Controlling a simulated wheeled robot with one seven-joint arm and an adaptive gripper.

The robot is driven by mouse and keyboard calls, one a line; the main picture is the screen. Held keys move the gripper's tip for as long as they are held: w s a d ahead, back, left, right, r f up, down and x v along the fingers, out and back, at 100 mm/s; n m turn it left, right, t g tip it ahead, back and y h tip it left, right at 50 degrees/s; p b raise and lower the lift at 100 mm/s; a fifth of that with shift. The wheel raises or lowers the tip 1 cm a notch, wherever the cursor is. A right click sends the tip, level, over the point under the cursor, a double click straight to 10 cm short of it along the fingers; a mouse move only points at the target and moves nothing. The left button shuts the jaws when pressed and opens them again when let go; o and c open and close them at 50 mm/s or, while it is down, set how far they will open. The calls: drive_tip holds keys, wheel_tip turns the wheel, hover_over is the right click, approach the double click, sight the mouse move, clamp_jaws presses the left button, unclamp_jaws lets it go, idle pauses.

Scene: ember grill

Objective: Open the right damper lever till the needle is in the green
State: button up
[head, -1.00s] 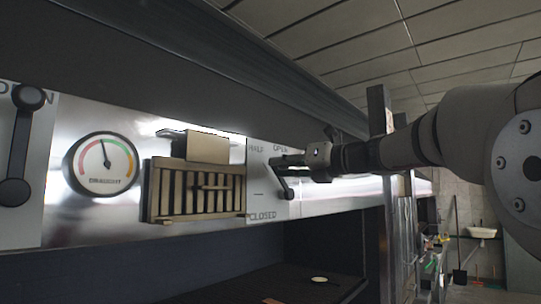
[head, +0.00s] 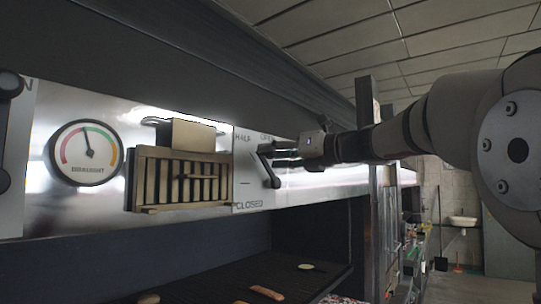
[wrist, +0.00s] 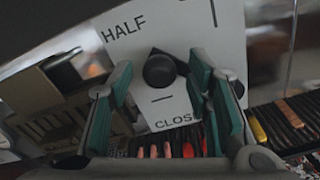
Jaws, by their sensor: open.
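The right damper lever (head: 268,170) is a dark arm on a white plate (head: 246,190) marked HALF, OPEN and CLOSED. It slants up and left from its lower end, near HALF height. My gripper (head: 284,152) is at the lever's upper end. In the wrist view a round black knob (wrist: 160,70) sits between my open, teal-padded fingers (wrist: 163,100), with space on both sides; contact cannot be told. The draught gauge (head: 86,152) has a red, green and orange arc. Its needle points up and slightly left, near the red-green border.
A slatted brass vent (head: 181,180) stands out between the gauge and the lever plate. Another lever (head: 5,130) is cut off at the left edge.

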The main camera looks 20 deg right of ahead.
drive_tip(key=v, duration=1)
drive_tip(key=shift+s+d, duration=0.15)
drive_tip(key=shift+s, duration=0.05)
drive_tip(key=s+a+f+n+g+h, duration=0.1)
drive_tip(key=s+a+f+n+g, duration=0.1)
drive_tip(key=s+a+f+n, duration=0.4)
drive_tip(key=s+a+f+n+g+h+b, duration=0.1)
drive_tip(key=s+a+f+n+g+h, duration=0.15)
drive_tip(key=f+n, duration=0.45)
drive_tip(key=s+a+f+n+g+h, duration=0.1)
drive_tip(key=s+a+f+n+g, duration=0.25)
drive_tip(key=f, duration=0.55)
drive_tip(key=s+d+f+n+h, duration=0.2)
drive_tip(key=s+f+n+h, duration=0.1)
drive_tip(key=s+f+n, duration=0.3)
drive_tip(key=s+d+f+n+g+h, duration=0.1)
drive_tip(key=s+f+n+h, duration=0.2)
drive_tip(key=s+f+n, duration=0.3)
wheel_tip(320, 180, down, 4)
drive_tip(key=n+b, duration=0.1)
drive_tip(key=n, duration=0.3)
drive_tip(key=shift+d, duration=0.4)
drive_tip(key=shift+s, duration=0.1)
